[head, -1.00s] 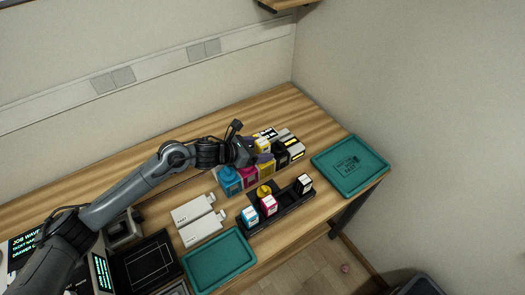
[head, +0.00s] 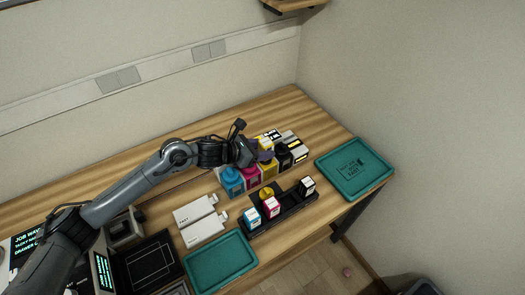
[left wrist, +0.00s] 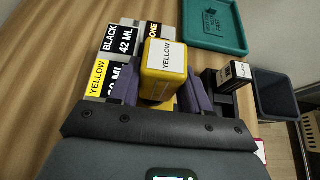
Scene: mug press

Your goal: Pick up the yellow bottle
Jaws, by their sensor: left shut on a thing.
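The yellow bottle (left wrist: 158,88) stands between the purple fingers of my left gripper (left wrist: 160,95) in the left wrist view, with its white "YELLOW" label (left wrist: 166,56) facing the camera. The left gripper is shut on it. In the head view the left gripper (head: 262,154) is over the row of bottles, and the yellow bottle (head: 268,170) shows just below the fingers. I cannot tell whether it is lifted off its place. My right gripper is not in view.
Cyan (head: 232,181) and magenta (head: 250,175) bottles stand left of the yellow one, a black bottle (head: 284,157) right. Labelled boxes (head: 292,143) stand behind. A black rack (head: 283,211) with cartridges is in front. Teal trays lie right (head: 353,168) and front left (head: 220,262).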

